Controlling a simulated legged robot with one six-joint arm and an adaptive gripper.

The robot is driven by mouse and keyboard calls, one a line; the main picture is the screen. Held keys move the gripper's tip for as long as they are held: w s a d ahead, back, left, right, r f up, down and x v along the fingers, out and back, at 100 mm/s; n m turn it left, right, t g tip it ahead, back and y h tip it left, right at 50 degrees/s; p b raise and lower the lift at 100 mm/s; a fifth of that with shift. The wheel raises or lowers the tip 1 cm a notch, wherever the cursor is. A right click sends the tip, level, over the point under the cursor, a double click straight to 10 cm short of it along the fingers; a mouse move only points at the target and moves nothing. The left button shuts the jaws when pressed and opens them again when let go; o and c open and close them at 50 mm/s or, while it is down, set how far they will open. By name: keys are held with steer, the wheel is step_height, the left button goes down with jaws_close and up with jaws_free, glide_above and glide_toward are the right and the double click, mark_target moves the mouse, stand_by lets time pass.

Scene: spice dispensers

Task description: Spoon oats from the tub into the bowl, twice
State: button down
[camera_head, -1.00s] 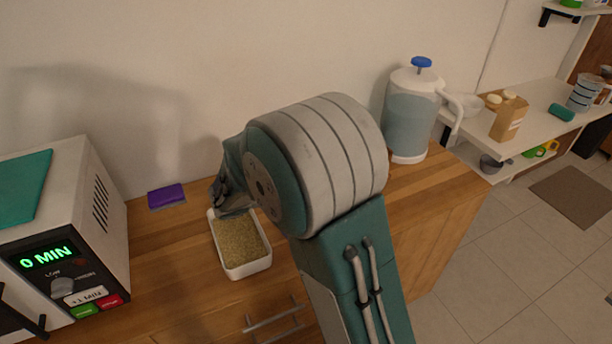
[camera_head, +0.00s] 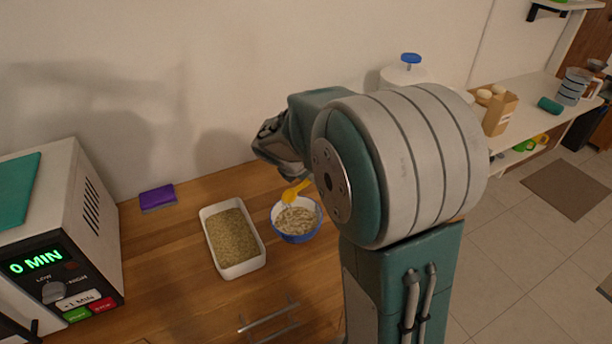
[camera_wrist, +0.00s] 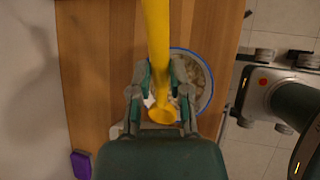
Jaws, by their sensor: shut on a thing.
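My gripper (camera_wrist: 160,85) is shut on a yellow spoon (camera_wrist: 156,35). In the head view the spoon (camera_head: 293,192) shows below my gripper (camera_head: 275,150), with its yellow end over the blue bowl (camera_head: 298,239). The bowl holds pale flakes and stands on the wooden counter. Its blue rim (camera_wrist: 211,88) also shows beside my gripper in the wrist view. The white rectangular tub (camera_head: 242,271), filled with tan oats, stands just left of the bowl. I cannot tell whether the spoon carries oats.
A white appliance (camera_head: 90,215) with a green display stands at the left. A purple block (camera_head: 157,197) lies near the wall. A jug with a blue knob (camera_head: 410,60) stands behind my arm, partly hidden. Bare counter lies left of the tub.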

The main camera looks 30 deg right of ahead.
steer(key=shift+d+f+m+y, duration=0.15)
steer(key=shift+d+y, duration=0.4)
steer(key=shift+y, duration=0.5)
steer(key=shift+d+r+m+y, duration=0.1)
steer(key=shift+d+y, duration=0.5)
steer(key=shift+y, duration=0.5)
steer(key=shift+d+f+m+y, duration=0.15)
steer(key=shift+d+y, duration=0.4)
steer(key=shift+y, duration=0.5)
steer(key=shift+s+a, duration=0.1)
